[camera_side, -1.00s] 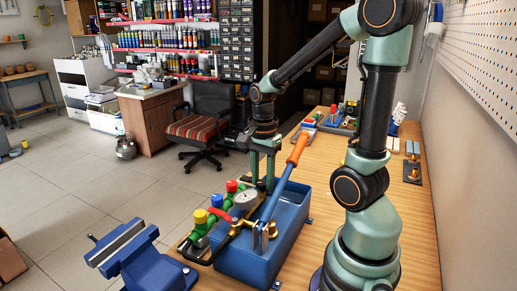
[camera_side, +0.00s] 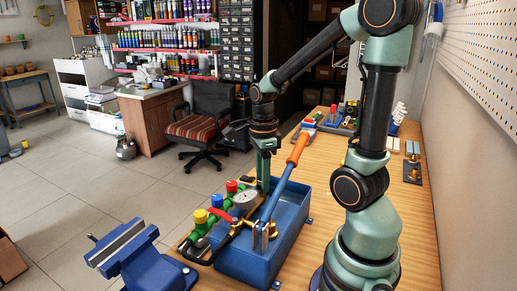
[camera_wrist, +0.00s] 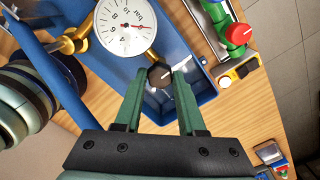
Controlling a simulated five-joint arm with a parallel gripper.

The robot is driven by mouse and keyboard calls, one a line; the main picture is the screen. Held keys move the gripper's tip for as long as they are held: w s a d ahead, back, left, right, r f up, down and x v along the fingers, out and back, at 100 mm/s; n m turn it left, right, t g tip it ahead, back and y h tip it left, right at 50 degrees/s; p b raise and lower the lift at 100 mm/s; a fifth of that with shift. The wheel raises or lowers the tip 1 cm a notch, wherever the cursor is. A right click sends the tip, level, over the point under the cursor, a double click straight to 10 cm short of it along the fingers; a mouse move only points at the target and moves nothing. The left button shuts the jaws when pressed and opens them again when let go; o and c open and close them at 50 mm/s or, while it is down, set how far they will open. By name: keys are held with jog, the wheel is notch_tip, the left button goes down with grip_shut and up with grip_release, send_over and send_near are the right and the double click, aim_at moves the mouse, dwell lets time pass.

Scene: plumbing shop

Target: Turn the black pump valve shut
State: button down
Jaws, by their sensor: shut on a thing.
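The black pump valve (camera_wrist: 159,76) is a small dark knob with a white line, beside the pressure gauge (camera_wrist: 126,24) in the wrist view. My gripper (camera_wrist: 157,78) has one finger on each side of it and is shut on it. The white line points up and right, toward the right fingertip. In the side view my gripper (camera_side: 264,183) points down into the blue pump tank (camera_side: 240,265), behind the pump lever, and the valve is hidden there.
The lever with its orange grip (camera_side: 298,148) rises close to my gripper. A green manifold (camera_side: 218,217) with coloured caps lies along the tank's left side. A blue vise (camera_side: 137,255) stands at the front left.

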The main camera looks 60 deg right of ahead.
aim_at(260, 184)
dwell(0.4)
jog(key=shift+c, duration=2.4)
grip_release()
jog(key=shift+r, duration=0.15)
notch_tip(260, 184, up, 12)
jog(key=w+a+f+n+t, duration=0.1)
jog(key=a+n, duration=0.5)
jog(key=n, duration=0.7)
jog(key=a+f+n+t, duration=0.1)
jog(key=a+n+t, duration=0.3)
jog(key=n, duration=1)
jog(key=shift+w+a+t, duration=0.3)
jog(key=shift+w+a, duration=0.1)
jog(key=shift+a, duration=0.85)
